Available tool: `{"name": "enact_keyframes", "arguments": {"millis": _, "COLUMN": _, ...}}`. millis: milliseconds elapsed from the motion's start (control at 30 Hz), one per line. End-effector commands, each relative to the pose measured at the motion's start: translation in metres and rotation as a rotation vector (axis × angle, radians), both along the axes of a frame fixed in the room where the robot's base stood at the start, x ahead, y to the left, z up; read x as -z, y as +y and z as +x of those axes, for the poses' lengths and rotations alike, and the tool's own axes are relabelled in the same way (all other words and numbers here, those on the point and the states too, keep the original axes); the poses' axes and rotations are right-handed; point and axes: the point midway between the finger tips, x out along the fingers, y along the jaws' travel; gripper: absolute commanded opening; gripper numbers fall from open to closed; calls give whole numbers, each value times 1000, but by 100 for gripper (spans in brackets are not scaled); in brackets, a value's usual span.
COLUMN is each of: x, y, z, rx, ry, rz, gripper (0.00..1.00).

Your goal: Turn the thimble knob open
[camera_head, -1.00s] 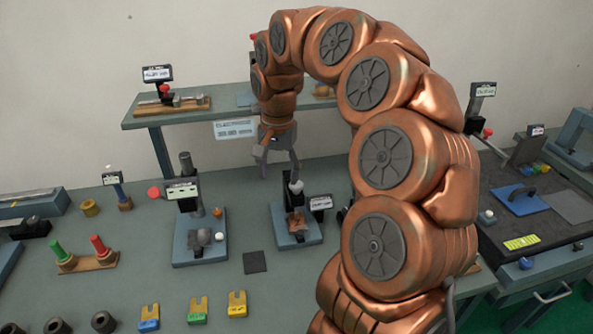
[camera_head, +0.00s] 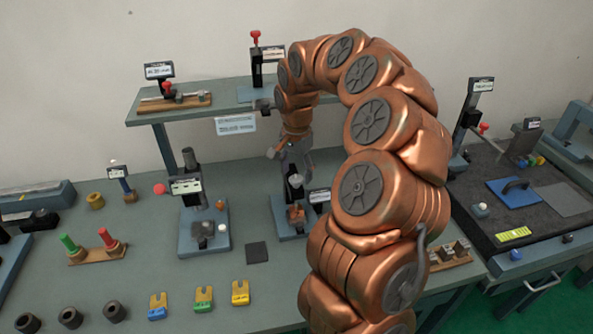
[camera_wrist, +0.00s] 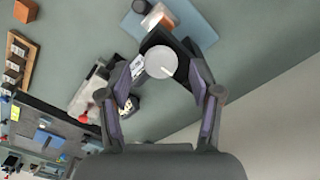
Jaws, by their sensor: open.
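A pale round knob (camera_wrist: 160,63), taken as the thimble knob, tops a dark block in the wrist view. In the head view the knob (camera_head: 295,181) stands on the dark upright of a small fixture with a blue-grey base (camera_head: 292,231). My gripper (camera_wrist: 160,70) is open, with one finger on each side of the knob. I cannot tell whether either finger touches it. A thin light mark shows on the knob's face. In the head view my gripper (camera_head: 296,168) points down over the fixture, and its fingers partly hide the upright.
A label sign (camera_head: 319,197) stands close at the fixture's right. Another fixture with a tall post (camera_head: 190,180) stands to the left. A dark square pad (camera_head: 257,252) lies between them in front. The raised shelf (camera_head: 185,112) is behind my gripper.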

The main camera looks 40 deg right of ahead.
Motion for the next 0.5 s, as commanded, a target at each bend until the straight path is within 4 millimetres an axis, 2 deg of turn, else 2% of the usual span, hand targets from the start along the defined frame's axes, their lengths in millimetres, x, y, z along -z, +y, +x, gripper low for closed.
{"name": "enact_keyframes", "arguments": {"millis": 200, "x": 14, "y": 1, "z": 0, "rx": -2, "ry": 1, "rz": 2, "gripper": 64}}
{"name": "enact_keyframes", "arguments": {"millis": 500, "x": 16, "y": 1, "z": 0, "rx": -1, "ry": -1, "rz": 1, "gripper": 64}}
